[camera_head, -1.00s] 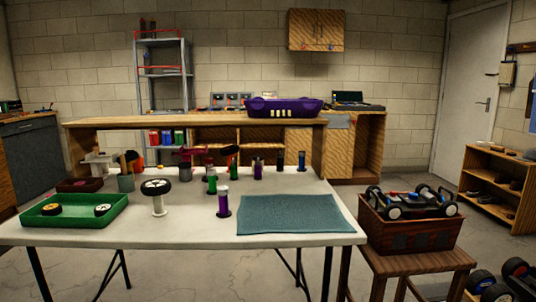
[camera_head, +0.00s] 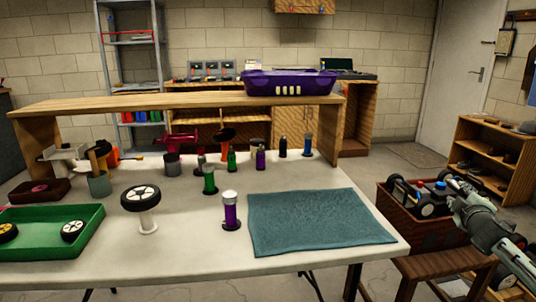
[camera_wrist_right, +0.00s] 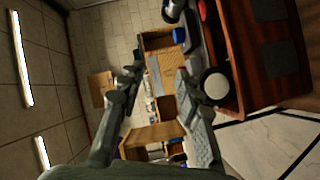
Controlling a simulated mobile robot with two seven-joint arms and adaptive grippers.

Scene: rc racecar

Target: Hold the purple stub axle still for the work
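A purple stub axle (camera_head: 230,210) with a pale top stands upright on a dark foot on the white table (camera_head: 180,265), just left of the teal mat. A smaller purple one (camera_head: 261,160) stands farther back on the table. My right gripper (camera_head: 458,184) is at the right edge of the head view, near the wooden crate and well away from the axle. In the right wrist view its two fingers (camera_wrist_right: 160,72) are spread apart with nothing between them. My left gripper is not in view.
The teal mat (camera_head: 315,222) lies bare at the table's right. A white post with a wheel (camera_head: 140,198) stands left of the purple axle, and a green post (camera_head: 210,180) behind it. A green tray (camera_head: 50,250) holds wheels. The wooden crate (camera_head: 415,234) holds car parts.

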